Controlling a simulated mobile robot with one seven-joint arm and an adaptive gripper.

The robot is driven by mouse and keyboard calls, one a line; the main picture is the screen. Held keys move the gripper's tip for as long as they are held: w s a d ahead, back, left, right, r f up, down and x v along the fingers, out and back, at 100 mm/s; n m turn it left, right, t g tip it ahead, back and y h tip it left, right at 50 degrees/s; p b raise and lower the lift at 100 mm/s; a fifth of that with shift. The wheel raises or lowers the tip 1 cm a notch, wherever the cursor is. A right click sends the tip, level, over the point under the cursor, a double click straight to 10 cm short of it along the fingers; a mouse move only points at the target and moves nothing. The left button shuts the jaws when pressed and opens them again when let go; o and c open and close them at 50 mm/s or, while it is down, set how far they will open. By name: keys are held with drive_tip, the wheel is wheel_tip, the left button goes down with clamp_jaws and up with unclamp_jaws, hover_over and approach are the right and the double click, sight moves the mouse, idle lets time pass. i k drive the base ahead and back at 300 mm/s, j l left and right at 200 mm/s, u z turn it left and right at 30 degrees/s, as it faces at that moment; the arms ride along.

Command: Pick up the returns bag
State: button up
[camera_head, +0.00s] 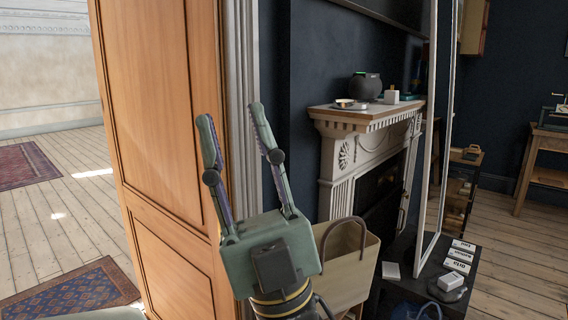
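A beige open-topped bag (349,270) with a brown looped handle stands low, just right of and behind my gripper. My gripper hides part of its left side, and the frame cuts off its bottom. No label shows on it, so I cannot confirm that it is the returns bag. My gripper (231,112) points upward in front of the door edge. Its two fingers are spread apart with nothing between them, and it does not hold the bag.
A wooden door (160,130) stands close on the left. A white fireplace (345,155) with items on its mantel is behind the bag. A tall white-framed panel (437,150) and labelled white boxes (459,257) are to the right. A blue object (412,311) is at the bottom edge.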

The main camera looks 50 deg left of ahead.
sight(348, 252)
drive_tip(key=k+j, duration=0.35)
drive_tip(key=u, duration=1.25)
drive_tip(key=i+l+u, duration=0.35)
drive_tip(key=k+l, duration=0.05)
